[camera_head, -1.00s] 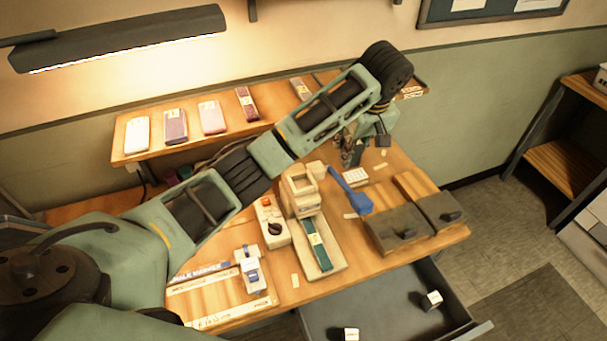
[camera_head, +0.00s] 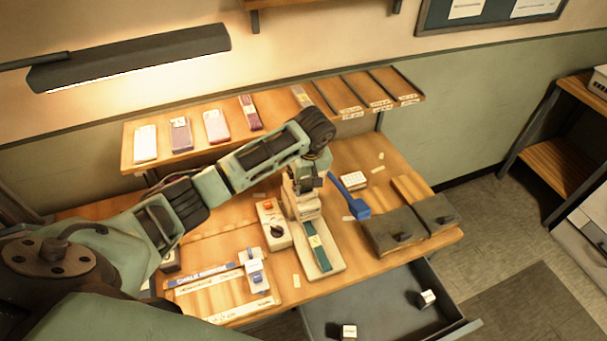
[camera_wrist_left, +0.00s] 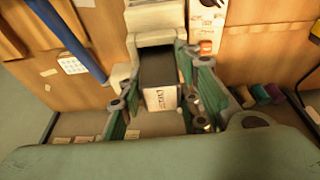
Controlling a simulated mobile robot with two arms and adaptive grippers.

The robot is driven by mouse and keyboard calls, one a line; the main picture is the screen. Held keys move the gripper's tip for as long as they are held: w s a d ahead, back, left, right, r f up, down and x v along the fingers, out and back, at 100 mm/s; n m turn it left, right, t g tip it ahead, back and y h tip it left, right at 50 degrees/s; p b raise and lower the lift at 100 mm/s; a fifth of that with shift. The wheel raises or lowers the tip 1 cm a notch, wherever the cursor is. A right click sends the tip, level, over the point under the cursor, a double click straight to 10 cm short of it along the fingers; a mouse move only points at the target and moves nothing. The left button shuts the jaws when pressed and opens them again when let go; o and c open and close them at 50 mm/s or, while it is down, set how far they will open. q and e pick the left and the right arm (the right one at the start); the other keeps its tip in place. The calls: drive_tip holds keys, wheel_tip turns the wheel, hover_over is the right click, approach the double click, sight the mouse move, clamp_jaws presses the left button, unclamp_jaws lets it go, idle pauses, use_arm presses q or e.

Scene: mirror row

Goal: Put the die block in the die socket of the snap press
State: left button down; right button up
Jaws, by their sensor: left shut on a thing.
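My left gripper (camera_head: 303,188) is over the press head. In the left wrist view my left gripper (camera_wrist_left: 160,108) is shut on the die block (camera_wrist_left: 158,68), which is dark with a white printed label. The block is at the press's cream frame; whether it sits in the die socket I cannot tell. The socket is hidden.
An open grey drawer (camera_head: 385,310) at the front holds two blocks with white labels (camera_head: 427,298) (camera_head: 348,331). A control box (camera_head: 272,226) stands left of the press. Grey-covered boxes (camera_head: 394,232) stand right. A shelf (camera_head: 275,132) with coloured packs runs behind.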

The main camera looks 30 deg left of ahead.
use_arm(q)
drive_tip(key=shift+f, duration=0.15)
drive_tip(key=shift+f, duration=0.2)
drive_tip(key=shift+s+d+f, duration=0.1)
drive_tip(key=shift+s+f, duration=0.3)
drive_tip(key=shift+f, duration=0.05)
drive_tip(key=c, duration=1.5)
unclamp_jaws()
drive_tip(key=shift+f, duration=0.15)
drive_tip(key=shift+o, duration=1)
drive_tip(key=shift+w+f, duration=0.15)
use_arm(e)
drive_tip(key=shift+a, duration=0.5)
drive_tip(key=shift+d, duration=0.35)
use_arm(q)
drive_tip(key=shift+r, duration=0.25)
